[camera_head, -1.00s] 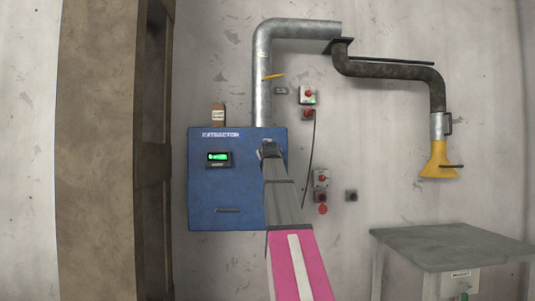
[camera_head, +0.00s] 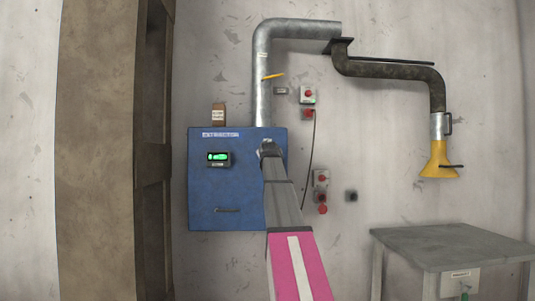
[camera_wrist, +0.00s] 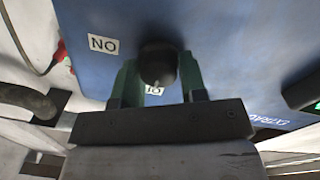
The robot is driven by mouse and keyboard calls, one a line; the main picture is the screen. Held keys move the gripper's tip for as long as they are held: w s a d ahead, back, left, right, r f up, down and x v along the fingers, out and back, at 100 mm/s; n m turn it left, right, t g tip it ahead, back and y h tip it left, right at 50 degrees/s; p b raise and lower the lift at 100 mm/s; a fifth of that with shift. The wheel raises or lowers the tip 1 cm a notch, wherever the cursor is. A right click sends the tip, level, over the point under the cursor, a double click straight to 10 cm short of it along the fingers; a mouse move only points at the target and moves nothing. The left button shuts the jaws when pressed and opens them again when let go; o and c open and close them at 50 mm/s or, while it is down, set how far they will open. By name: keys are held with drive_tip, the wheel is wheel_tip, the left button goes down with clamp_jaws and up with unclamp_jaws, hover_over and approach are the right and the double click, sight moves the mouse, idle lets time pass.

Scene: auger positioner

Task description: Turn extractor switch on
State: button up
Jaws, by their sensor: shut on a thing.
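The blue extractor box (camera_head: 215,190) hangs on the wall, with "EXTRACTION" lettering along its top and a lit green display (camera_head: 218,157). My gripper (camera_head: 268,150) is at the upper right of its front face. In the wrist view the box face (camera_wrist: 220,35) looks upside down. There my gripper (camera_wrist: 157,75) has its two green fingers on either side of a dark round switch knob (camera_wrist: 157,62), shut on it. A white label (camera_wrist: 103,44) is beside the knob, and another is partly hidden below it. My arm covers the box's lower right part.
A grey metal duct (camera_head: 263,80) rises from the box and joins a dark arm with a yellow hood (camera_head: 438,160). Red-button boxes (camera_head: 307,96) (camera_head: 321,180) are on the wall to the right. A grey table (camera_head: 450,247) stands at lower right.

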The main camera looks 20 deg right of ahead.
drive_tip(key=shift+m, duration=0.3)
drive_tip(key=m, duration=0.3)
drive_tip(key=shift+d+r+m, duration=0.1)
drive_tip(key=shift+m, duration=0.2)
drive_tip(key=m, duration=0.4)
drive_tip(key=shift+m, duration=0.3)
drive_tip(key=m, duration=0.4)
drive_tip(key=shift+d, duration=0.1)
drive_tip(key=m, duration=0.4)
drive_tip(key=shift+y, duration=0.4)
drive_tip(key=shift+m, duration=0.4)
drive_tip(key=o, duration=0.9)
drive_tip(key=shift+c, duration=0.2)
